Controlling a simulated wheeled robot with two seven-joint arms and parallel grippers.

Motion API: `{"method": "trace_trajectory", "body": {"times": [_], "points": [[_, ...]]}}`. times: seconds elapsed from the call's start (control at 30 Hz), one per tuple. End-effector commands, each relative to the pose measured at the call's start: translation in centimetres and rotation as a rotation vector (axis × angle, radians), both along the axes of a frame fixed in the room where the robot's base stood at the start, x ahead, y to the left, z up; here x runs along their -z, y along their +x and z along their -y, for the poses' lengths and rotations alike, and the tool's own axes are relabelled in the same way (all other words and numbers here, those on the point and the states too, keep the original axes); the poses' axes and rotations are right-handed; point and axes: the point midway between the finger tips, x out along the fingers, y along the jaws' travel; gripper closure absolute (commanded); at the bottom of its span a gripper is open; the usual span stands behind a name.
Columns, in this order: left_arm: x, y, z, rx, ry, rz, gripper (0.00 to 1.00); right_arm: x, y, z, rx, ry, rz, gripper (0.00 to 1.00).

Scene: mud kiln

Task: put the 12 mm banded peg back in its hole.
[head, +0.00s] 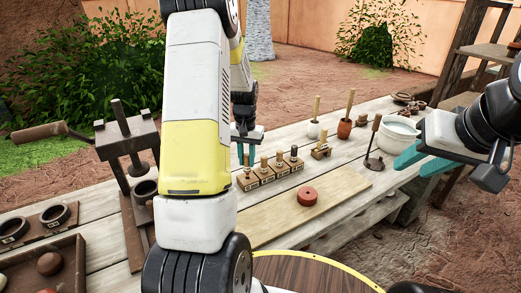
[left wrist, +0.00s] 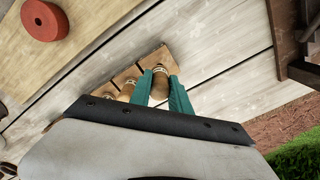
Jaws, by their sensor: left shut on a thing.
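A wooden block (head: 270,175) with a row of several pegs stands on the plank table in the head view. My left gripper (head: 246,160) is at its left end, pointing down, with teal fingers shut on a peg. In the left wrist view, the held peg (left wrist: 160,80) has a pale marked band near its top and sits between the fingers (left wrist: 161,90) over the end of the block (left wrist: 150,63). Whether its lower end is in a hole is hidden. My right gripper (head: 422,162) is open and empty over the table's right side.
A red disc (head: 307,195) lies on a pale board (head: 325,190) in front of the block. A small separate block (head: 321,152) stands behind. A white bowl (head: 397,131) is at right. A dark press (head: 128,140) stands at left, beyond my arm.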

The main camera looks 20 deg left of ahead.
Motion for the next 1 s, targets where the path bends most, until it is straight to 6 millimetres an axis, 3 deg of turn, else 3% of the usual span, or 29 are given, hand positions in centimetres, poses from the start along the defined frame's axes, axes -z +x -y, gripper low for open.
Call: {"method": "trace_trajectory", "body": {"times": [1.0], "points": [[0.80, -0.01, -0.01, 0.000, 0.000, 0.000, 1.00, 0.00, 0.00, 0.00, 0.000, 0.000, 0.000, 0.64]]}}
